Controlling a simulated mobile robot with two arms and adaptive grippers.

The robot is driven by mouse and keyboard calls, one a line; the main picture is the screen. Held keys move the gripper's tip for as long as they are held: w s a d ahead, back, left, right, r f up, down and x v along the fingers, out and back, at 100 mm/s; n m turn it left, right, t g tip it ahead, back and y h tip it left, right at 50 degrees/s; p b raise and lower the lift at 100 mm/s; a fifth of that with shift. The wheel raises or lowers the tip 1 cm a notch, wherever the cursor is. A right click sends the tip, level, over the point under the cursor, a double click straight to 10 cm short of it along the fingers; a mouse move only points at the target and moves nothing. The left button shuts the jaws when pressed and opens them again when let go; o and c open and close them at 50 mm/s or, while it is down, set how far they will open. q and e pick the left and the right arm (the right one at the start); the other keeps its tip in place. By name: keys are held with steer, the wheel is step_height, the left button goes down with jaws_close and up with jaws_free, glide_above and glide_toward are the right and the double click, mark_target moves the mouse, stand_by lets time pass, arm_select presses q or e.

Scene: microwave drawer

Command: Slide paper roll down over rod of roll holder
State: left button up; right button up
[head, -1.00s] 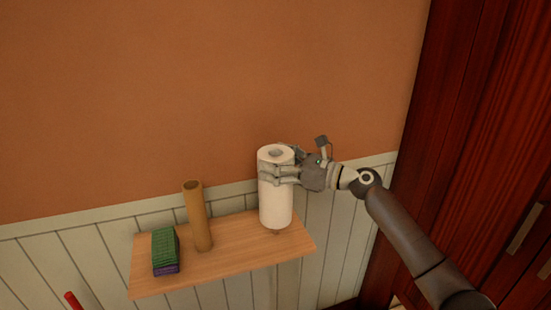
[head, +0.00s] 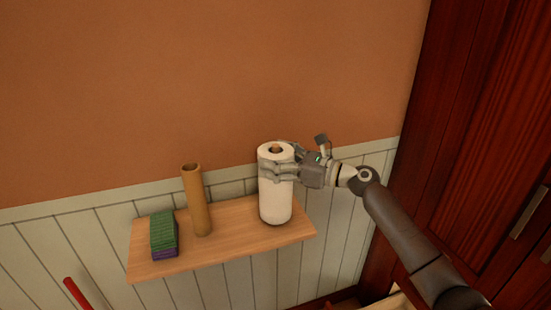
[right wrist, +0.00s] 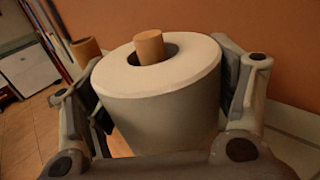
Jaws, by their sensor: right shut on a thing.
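The white paper roll (head: 277,201) stands upright at the right part of the wooden shelf in the head view. It also shows in the right wrist view (right wrist: 165,100), between the fingers. The wooden rod of the roll holder (right wrist: 150,46) pokes up through the roll's hole, and its tip (head: 277,149) shows in the head view. The holder's base is hidden under the roll. My right gripper (head: 277,172) is shut on the roll's upper part from the right. My left gripper is not in view.
The wooden shelf (head: 232,240) is fixed to the wall. A brown cardboard tube (head: 197,203) stands mid-left on it, beside green and purple sponges (head: 163,235). A red rod (head: 76,293) is at lower left. Dark red wooden cabinetry (head: 460,130) stands at the right.

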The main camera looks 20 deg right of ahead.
steer(key=o, duration=1.4)
